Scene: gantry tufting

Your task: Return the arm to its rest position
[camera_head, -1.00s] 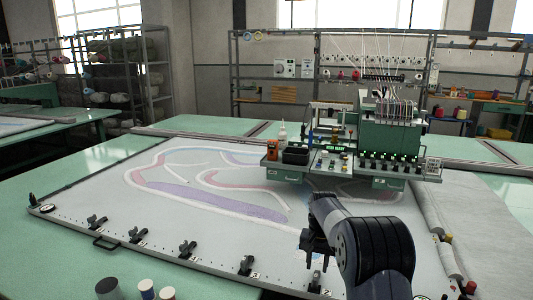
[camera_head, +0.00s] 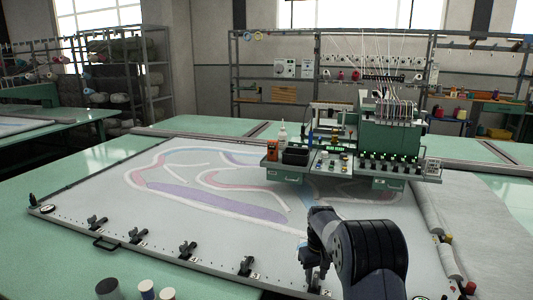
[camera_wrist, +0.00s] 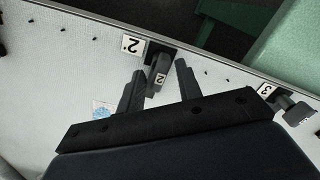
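My arm reaches in from the bottom right of the head view, over the front edge of the tufting frame. My gripper (camera_head: 309,262) points down there, close to the clamp numbered 2. In the wrist view my gripper (camera_wrist: 159,68) has its two fingers spread apart. The dark lever of clamp 2 (camera_wrist: 158,72) shows in the gap between them. I see no finger clearly touching it, and I cannot tell how far beyond the fingertips it is. Nothing is visibly held.
More numbered clamps line the front rail, such as clamp 3 (camera_head: 246,265), also in the wrist view (camera_wrist: 290,104). The green tufting machine (camera_head: 390,135) stands across the patterned cloth (camera_head: 130,215). Several spools, including a dark one (camera_head: 107,289), stand at the front left.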

